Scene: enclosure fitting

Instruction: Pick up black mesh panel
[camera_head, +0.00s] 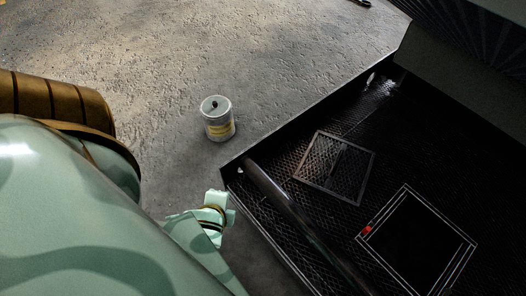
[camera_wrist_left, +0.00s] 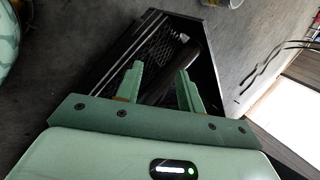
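The black mesh panel (camera_head: 335,167) is a thin square frame with a mesh fill and a middle bar. It lies inside a dark enclosure (camera_head: 318,118), on its mesh-patterned floor. My left gripper (camera_head: 217,212) is outside the enclosure, left of its near corner, apart from the panel. In the left wrist view its two fingers (camera_wrist_left: 160,84) are spread with nothing between them, pointing toward the enclosure. Mesh (camera_wrist_left: 158,45) shows beyond the fingers there, but I cannot tell whether it is the panel or the floor. My right gripper is not in view.
A dark round bar (camera_head: 290,212) runs along the enclosure's near side, between my left gripper and the panel. A square frame (camera_head: 455,262) with a dark middle and a red mark (camera_head: 367,230) is right of the panel. A small can (camera_head: 218,125) stands on the grey floor.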

